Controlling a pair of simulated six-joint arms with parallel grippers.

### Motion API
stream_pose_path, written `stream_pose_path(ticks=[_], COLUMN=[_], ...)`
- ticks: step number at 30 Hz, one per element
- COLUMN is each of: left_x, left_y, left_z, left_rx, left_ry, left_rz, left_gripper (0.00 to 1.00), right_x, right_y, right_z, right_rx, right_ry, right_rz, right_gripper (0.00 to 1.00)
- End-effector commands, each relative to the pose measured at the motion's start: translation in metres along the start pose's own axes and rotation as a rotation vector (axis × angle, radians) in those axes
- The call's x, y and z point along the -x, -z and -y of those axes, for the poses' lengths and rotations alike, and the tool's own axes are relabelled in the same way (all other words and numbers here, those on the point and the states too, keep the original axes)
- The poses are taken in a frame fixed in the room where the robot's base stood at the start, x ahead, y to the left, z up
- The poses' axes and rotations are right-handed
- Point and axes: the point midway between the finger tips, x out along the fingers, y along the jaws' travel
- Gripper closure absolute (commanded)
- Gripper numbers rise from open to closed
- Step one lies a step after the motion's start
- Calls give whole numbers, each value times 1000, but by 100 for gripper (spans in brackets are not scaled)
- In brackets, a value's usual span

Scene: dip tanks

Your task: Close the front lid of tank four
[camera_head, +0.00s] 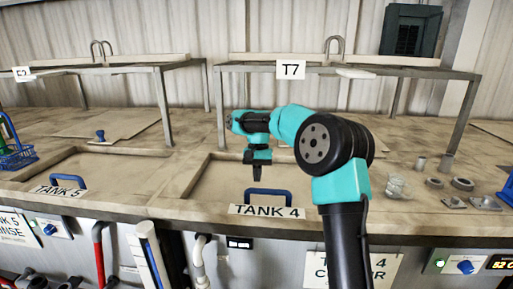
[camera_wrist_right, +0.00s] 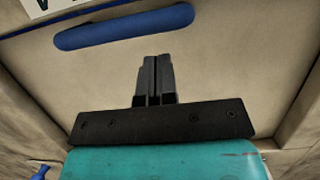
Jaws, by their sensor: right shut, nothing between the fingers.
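The tank four front lid (camera_head: 222,187) is a beige panel within a raised frame, behind the "TANK 4" label (camera_head: 267,211). It looks flat, but I cannot tell whether it is fully closed. Its blue handle (camera_head: 268,191) is at the front edge and also shows in the right wrist view (camera_wrist_right: 125,27). My right gripper (camera_head: 257,178) points down over the panel, just behind the handle. Its fingers are together and empty in the right wrist view (camera_wrist_right: 155,70). They look apart from the handle. Contact with the panel cannot be told. My left gripper is not in view.
Tank 5's lid (camera_head: 110,167) with its blue handle (camera_head: 67,181) lies to the left. A metal rack (camera_head: 352,68) labelled T7 spans behind tank four. A glass beaker (camera_head: 394,186) and metal rings (camera_head: 462,184) sit to the right. A blue basket (camera_head: 15,157) stands far left.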

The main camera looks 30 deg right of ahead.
Motion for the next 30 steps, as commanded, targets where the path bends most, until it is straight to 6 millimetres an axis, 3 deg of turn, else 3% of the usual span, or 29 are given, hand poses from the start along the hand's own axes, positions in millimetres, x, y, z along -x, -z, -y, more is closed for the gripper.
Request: stream_pose_path(ticks=[2, 6, 18, 30], left_x=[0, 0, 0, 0], left_y=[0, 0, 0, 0], left_z=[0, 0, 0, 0], left_rx=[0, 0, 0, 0], left_ry=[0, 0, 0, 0], left_rz=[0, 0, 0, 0], left_gripper=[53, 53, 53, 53], right_x=[5, 32, 87, 105], right_y=[11, 8, 8, 8], right_z=[-4, -3, -2, -3], right_rx=[-6, -3, -3, -3], right_ry=[2, 4, 2, 1], right_rz=[-1, -4, -2, -1], right_gripper=[100, 100, 100, 100])
